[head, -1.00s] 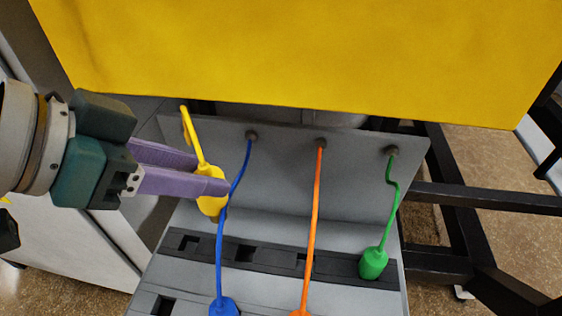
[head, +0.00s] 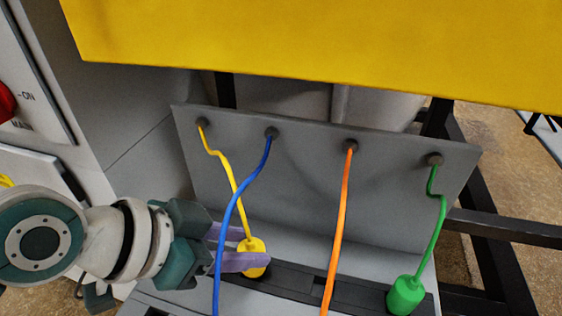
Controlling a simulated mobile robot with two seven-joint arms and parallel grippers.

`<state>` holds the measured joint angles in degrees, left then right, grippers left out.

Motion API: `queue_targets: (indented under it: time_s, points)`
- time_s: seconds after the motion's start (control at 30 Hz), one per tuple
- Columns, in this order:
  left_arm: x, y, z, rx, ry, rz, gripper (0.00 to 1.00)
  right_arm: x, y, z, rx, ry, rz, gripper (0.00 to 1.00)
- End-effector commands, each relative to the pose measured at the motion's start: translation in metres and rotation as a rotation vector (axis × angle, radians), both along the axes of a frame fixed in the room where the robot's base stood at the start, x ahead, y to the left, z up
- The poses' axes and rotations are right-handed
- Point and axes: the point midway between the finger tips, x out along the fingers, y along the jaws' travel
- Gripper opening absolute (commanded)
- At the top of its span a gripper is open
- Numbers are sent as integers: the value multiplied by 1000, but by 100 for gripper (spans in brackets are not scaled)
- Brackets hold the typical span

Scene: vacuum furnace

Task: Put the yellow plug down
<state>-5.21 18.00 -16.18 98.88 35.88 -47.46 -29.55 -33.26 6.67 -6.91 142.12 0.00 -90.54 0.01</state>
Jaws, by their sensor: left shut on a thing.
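The yellow plug (head: 253,246) hangs on a yellow cable (head: 229,178) that runs up to a hole in the grey back panel. My left gripper (head: 250,254) comes in from the left, its purple fingers shut on the yellow plug. The plug is upright, low over the dark socket strip (head: 295,281) at its left part. The fingers and the blue cable hide part of it, and I cannot tell whether it touches the strip. My right gripper is out of view.
A blue cable (head: 236,205) crosses in front of my left fingers. An orange cable (head: 341,225) hangs in the middle. A green plug (head: 405,295) stands at the right of the strip. A large yellow panel (head: 320,45) overhangs the back, and black frame bars (head: 500,230) stand at right.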

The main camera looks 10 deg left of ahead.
Motion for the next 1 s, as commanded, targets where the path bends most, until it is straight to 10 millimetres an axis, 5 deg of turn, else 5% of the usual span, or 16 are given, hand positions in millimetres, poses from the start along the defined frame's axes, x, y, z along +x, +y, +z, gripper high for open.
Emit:
queue_targets:
  time_s: [0.43, 0.47, 0.5, 0.7, 1.0]
  points:
    - [0, 0, -7, 1, 0, -1, 0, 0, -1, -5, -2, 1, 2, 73]
    - [0, 0, -6, 0, 0, 0, 46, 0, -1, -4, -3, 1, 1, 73]
    - [0, 0, -6, -1, 0, -1, 50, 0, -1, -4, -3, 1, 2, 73]
    - [0, 0, -5, -1, -1, 0, 73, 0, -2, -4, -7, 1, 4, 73]
    - [0, 0, -1, -1, 0, 1, 73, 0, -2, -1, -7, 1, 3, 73]
